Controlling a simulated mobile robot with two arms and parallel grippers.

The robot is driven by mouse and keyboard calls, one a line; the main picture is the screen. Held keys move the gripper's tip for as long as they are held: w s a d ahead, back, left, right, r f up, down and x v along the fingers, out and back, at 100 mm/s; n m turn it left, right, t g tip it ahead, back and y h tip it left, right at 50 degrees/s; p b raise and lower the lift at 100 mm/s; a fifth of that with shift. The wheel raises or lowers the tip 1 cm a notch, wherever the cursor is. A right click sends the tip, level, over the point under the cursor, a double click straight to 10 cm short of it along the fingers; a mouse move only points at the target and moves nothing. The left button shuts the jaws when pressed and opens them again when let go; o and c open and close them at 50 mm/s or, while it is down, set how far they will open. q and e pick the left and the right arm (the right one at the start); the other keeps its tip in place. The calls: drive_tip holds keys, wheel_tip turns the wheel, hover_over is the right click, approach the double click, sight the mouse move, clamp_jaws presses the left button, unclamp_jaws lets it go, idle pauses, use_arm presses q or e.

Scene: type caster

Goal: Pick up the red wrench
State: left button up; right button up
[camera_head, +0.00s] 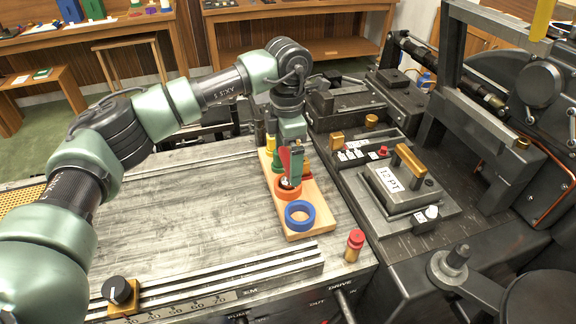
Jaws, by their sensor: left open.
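My left gripper (291,172) points down over a wooden board (306,229) and is open. A narrow red piece (284,158) shows at its fingers. I cannot tell whether this is the red wrench or part of the gripper, and no wrench shape is clear anywhere else. The fingertips hang above or just behind the orange ring (287,197) on the board; the exact gap is too small to tell. My right gripper is not in view.
A blue ring (300,214) lies at the board's near end. A red-topped peg (354,245) stands to its right. The type caster's metal blocks (405,187) and upright frame (463,80) crowd the right. The grey tabletop (185,207) left of the board is clear.

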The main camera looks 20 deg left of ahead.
use_arm(q)
wheel_tip(320, 180, down, 4)
drive_tip(key=shift+w+r+p, duration=0.1)
drive_tip(key=shift+r+p, duration=0.05)
drive_tip(key=shift+p, duration=0.45)
drive_tip(key=shift+f, duration=0.3)
drive_tip(key=c, duration=1.2)
drive_tip(key=shift+r, duration=0.1)
wheel_tip(320, 180, up, 20)
drive_tip(key=b, duration=0.3)
